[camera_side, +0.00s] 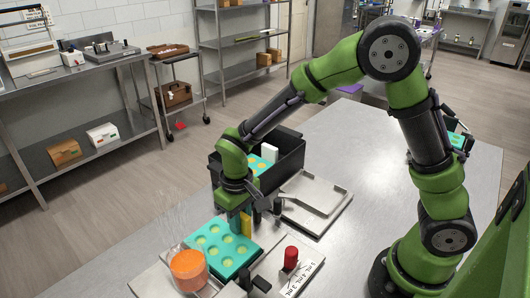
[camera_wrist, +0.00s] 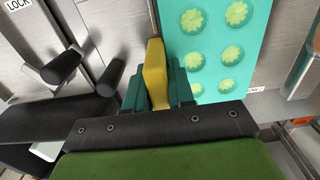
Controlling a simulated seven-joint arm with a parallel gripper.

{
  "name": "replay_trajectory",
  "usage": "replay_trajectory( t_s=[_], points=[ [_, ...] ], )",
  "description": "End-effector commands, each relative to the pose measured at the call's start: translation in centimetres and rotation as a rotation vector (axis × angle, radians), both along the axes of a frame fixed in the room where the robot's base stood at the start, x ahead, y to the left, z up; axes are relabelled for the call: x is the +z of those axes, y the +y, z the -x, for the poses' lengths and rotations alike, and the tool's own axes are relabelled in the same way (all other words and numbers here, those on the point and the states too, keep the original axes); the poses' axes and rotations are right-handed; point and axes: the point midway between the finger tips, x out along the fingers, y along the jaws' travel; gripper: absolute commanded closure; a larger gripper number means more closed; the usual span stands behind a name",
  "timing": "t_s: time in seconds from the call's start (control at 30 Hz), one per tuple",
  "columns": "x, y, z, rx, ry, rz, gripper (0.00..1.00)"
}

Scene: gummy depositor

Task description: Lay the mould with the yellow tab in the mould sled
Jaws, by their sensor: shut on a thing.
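The turquoise mould (camera_side: 222,250) with round yellow-green cavities lies about level over the steel depositor in the side view. Its yellow tab (camera_side: 246,225) stands up at its edge. My gripper (camera_side: 238,222) is shut on this tab. In the wrist view the tab (camera_wrist: 156,72) sits between my dark green fingers (camera_wrist: 157,92), and the mould (camera_wrist: 215,42) extends beyond them. Steel (camera_wrist: 120,25) shows beside the mould; the sled cannot be told apart clearly under it. I cannot tell whether the mould rests fully in it or hovers slightly.
A clear hopper with orange filling (camera_side: 188,268) stands close to the mould's left. A red knob (camera_side: 291,257) and dial plate are at its right. Behind are a steel tray (camera_side: 318,200) and a black bin (camera_side: 289,160) holding another turquoise mould (camera_side: 262,158).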

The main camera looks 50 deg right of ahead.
Motion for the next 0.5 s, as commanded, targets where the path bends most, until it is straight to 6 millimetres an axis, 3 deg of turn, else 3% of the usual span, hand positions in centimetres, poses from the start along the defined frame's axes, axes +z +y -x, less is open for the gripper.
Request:
replay_trajectory(
  t_s=[0.2, 0.23, 0.4, 0.5],
  points=[
    [0.04, 0.00, -0.01, 0.000, -0.001, 0.000, 1.00],
    [0.05, 0.00, -0.01, 0.000, -0.001, 0.000, 0.74],
    [0.05, 0.00, -0.02, 0.000, -0.001, 0.000, 0.48],
    [0.05, 0.00, -0.01, 0.000, -0.001, 0.000, 0.47]
  ],
)
